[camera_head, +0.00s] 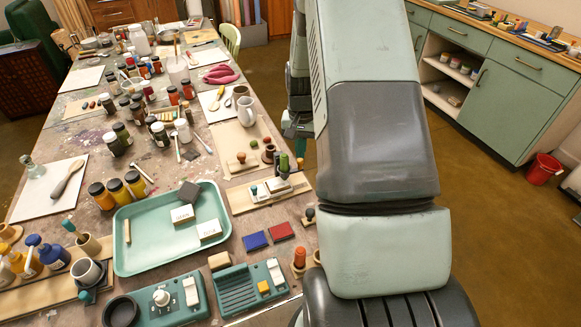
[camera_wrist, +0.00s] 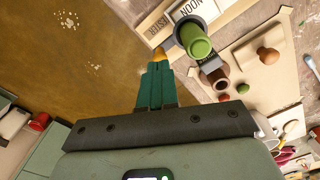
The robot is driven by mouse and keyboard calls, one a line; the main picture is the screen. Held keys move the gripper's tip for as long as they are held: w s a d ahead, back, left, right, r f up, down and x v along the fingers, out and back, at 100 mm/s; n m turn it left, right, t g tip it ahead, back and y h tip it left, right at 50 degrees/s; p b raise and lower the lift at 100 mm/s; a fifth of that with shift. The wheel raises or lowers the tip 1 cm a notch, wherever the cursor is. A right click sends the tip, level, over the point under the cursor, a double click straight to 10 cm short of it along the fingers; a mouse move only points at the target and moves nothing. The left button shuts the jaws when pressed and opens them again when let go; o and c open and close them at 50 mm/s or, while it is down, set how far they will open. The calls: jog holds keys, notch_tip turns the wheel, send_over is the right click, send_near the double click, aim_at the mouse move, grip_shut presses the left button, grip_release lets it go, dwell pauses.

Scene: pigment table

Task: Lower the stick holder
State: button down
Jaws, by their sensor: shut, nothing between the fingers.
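What looks like the stick holder, a dark grey ring-shaped piece (camera_wrist: 180,35), shows in the wrist view near the top centre. A green cylinder (camera_wrist: 196,42) stands in or beside it; which, I cannot tell. The green cylinder (camera_head: 284,163) also shows in the head view, at the table's right edge. My gripper (camera_wrist: 157,66) is shut and empty, its teal fingers together. A small orange piece (camera_wrist: 159,52) shows just past the fingertips, close to the grey piece; whether they touch is unclear. In the head view my arm hides much of this area.
A lettered wooden board (camera_wrist: 165,22) lies beside the holder. A round brown knob (camera_wrist: 268,54) and small pots lie nearby. The table holds a green tray (camera_head: 125,268), paint jars and a white mug (camera_head: 246,111). Open floor (camera_wrist: 85,60) lies left in the wrist view.

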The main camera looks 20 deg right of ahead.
jog(key=shift+f, duration=1.1)
jog(key=shift+r, duration=3.5)
jog(key=shift+r, duration=0.15)
notch_tip(320, 180, up, 8)
jog(key=r+n+t, duration=0.1)
send_over(291, 170)
jog(key=s+a+r+n+t, duration=0.2)
jog(key=s+a+r, duration=0.35)
jog(key=r, duration=0.55)
jog(key=s+a+r+n+t, duration=0.1)
jog(key=s+a+r, duration=0.2)
jog(key=s, duration=0.7)
jog(key=s+a+r+n+t, duration=0.1)
jog(key=s+a+r+n, duration=0.1)
jog(key=s, duration=0.8)
notch_tip(291, 170, up, 3)
jog(key=shift+a+f+t, duration=0.15)
jog(key=shift+a+t, duration=0.15)
jog(key=shift+a, duration=0.4)
